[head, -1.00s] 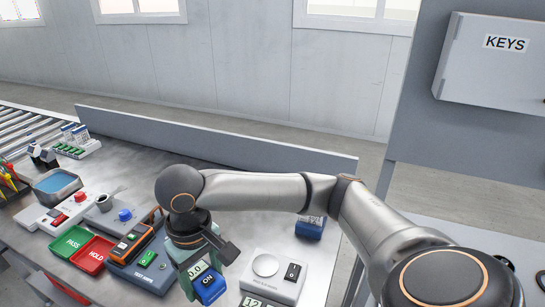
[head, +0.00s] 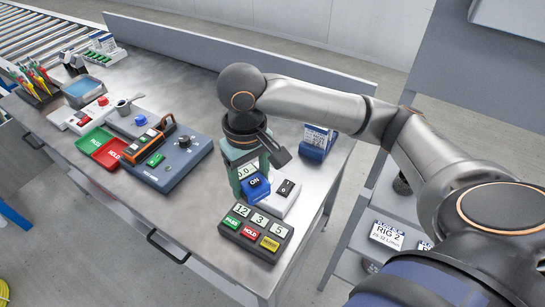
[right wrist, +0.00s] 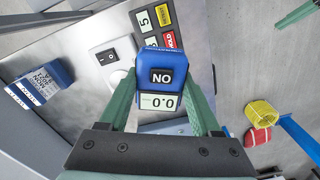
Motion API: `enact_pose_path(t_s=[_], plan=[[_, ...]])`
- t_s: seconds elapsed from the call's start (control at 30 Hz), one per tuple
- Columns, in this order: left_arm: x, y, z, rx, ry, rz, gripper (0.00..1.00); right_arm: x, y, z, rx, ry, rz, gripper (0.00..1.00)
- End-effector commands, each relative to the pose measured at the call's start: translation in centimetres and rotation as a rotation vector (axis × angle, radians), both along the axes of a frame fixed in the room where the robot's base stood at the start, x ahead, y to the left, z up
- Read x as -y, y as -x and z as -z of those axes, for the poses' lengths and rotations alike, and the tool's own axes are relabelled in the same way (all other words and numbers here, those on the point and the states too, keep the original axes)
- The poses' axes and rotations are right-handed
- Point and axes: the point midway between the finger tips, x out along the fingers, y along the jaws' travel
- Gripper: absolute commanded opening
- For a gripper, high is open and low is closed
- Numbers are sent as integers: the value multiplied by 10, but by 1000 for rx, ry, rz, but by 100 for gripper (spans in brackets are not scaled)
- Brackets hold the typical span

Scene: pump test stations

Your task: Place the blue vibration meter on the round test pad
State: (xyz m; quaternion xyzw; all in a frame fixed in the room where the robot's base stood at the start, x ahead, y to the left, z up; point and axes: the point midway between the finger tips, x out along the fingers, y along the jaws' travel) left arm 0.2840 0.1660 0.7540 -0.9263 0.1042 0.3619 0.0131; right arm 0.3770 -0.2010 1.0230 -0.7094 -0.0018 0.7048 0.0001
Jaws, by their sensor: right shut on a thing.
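The blue vibration meter (head: 256,187), with an ON switch and a pale 0.0 display, is between the fingers of my right gripper (head: 248,172). In the right wrist view the meter (right wrist: 162,68) sits between both green fingers, which are shut on it. The round test pad (right wrist: 118,78) shows only as a pale edge beside and partly behind the meter. It is on the light station box (head: 285,203) with a black rocker switch. I cannot tell whether the meter touches the pad. My left gripper is not in view.
A dark panel (head: 257,233) with number tiles and PASS and HOLD labels lies in front of the station. A blue box (head: 316,145) stands behind it. A blue-grey tester (head: 178,158) and green and red trays (head: 111,153) are to the left. Bare bench lies between.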

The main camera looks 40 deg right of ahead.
Motion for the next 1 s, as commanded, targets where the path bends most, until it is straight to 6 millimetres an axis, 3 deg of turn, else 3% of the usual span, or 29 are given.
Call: enact_pose_path(t_s=[0.27, 0.7, 1.0], plan=[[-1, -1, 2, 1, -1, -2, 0, 6, -5, 7, -2, -2, 5, 0], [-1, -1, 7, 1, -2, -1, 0, 70, -73, 55, -6, 0, 7, 0], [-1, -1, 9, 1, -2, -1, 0, 92, -99, 95, -1, -1, 4, 0]])
